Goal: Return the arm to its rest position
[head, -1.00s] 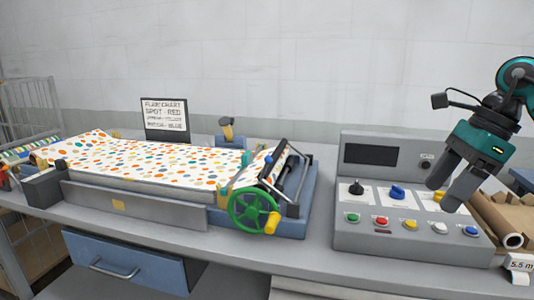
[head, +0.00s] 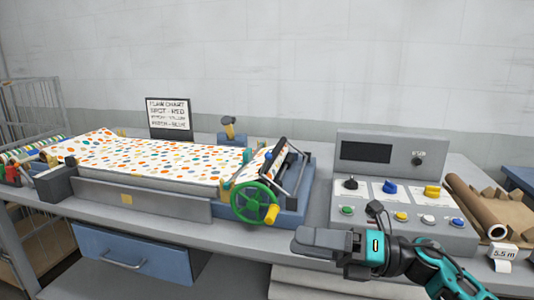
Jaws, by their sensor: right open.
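My right gripper (head: 322,243) is low in the head view, in front of the control panel (head: 345,216) and near the bench's front edge. Its fingers point left, seen from the side, and it holds nothing that I can see. It is open. My teal and black arm runs from it toward the lower right corner. The gripper hides part of the panel's lower front and the red button. My left gripper is not in view.
The calender press (head: 140,197) carries spotted fabric (head: 150,160) and a green handwheel (head: 253,203) with a yellow knob. A flaw chart sign (head: 169,118) stands behind. Brown rolls (head: 480,205) and a 5.5 m tag (head: 503,254) lie right of the panel. A blue drawer (head: 135,258) is below the bench.

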